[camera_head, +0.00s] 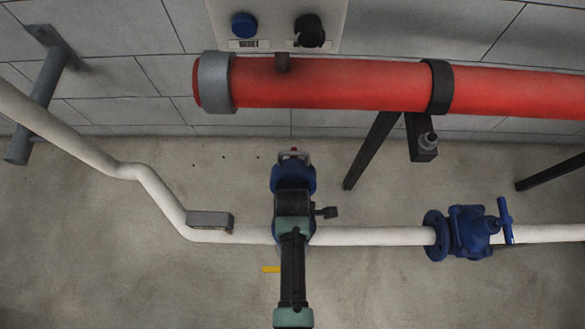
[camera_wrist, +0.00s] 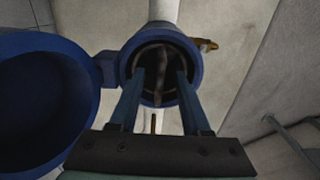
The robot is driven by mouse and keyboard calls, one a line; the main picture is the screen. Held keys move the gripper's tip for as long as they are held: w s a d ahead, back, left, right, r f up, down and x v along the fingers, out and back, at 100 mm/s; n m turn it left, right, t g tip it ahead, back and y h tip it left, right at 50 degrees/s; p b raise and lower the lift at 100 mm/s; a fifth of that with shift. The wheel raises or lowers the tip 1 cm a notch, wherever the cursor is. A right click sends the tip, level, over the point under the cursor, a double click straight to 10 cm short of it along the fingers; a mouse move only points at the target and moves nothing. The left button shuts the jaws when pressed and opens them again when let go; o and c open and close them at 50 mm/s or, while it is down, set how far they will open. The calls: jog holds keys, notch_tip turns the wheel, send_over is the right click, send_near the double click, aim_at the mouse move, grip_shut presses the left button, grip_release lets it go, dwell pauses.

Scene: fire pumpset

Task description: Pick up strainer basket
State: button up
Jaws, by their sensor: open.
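The blue strainer housing (camera_wrist: 127,68) is open in the wrist view, with its round mouth facing my gripper (camera_wrist: 160,76). A dark shape inside the mouth appears to be the strainer basket (camera_wrist: 161,62), with a narrow upright bar across its middle. My gripper is open, its two fingers reaching to the mouth on either side of the bar. I cannot tell whether they touch anything. A large blue round cover (camera_wrist: 35,105) stands swung open at the left. In the head view, my arm hides much of the blue housing (camera_head: 291,177) and the basket.
A white pipe (camera_head: 380,236) runs from the housing to a blue valve (camera_head: 467,232) at the right. A thick red pipe (camera_head: 330,84) crosses above, near the wall. A grey box (camera_head: 210,221) sits by the white pipe at left. A small yellow handle (camera_head: 270,269) sticks out nearby.

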jog(key=shift+c, duration=0.3)
grip_shut()
dwell(1.1)
